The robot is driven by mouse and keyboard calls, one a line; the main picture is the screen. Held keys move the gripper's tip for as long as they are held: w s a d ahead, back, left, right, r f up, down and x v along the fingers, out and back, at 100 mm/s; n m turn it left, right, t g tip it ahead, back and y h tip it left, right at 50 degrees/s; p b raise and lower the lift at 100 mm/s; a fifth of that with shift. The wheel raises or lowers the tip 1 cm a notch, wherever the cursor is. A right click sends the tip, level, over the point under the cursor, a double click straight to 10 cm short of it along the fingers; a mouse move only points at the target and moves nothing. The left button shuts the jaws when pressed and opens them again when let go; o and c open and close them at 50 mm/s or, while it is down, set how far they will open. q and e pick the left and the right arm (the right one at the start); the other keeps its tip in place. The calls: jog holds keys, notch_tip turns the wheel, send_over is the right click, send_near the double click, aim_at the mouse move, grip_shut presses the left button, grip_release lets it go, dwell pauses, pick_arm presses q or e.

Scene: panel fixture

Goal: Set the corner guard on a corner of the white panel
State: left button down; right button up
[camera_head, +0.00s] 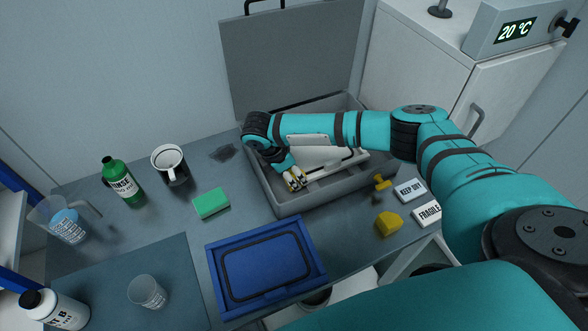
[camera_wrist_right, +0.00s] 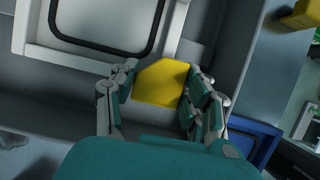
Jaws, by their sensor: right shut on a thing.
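The white panel (camera_head: 327,155) lies in the open grey case (camera_head: 290,206), partly hidden by my right arm. In the right wrist view, the panel (camera_wrist_right: 32,28) shows a black gasket loop at upper left. My right gripper (camera_head: 296,181) is over the case, by the panel's near left end. In the wrist view it (camera_wrist_right: 160,90) is shut on a yellow corner guard (camera_wrist_right: 161,82). The guard covers the panel's corner area from this view; whether it is seated or only above cannot be told. My left gripper is not in view.
A blue framed panel (camera_head: 217,273), green sponge (camera_head: 211,203), mug (camera_head: 170,160) and green bottle (camera_head: 122,182) stand left and in front.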

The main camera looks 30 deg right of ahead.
jog(key=shift+f, duration=0.4)
jog(key=o, duration=1)
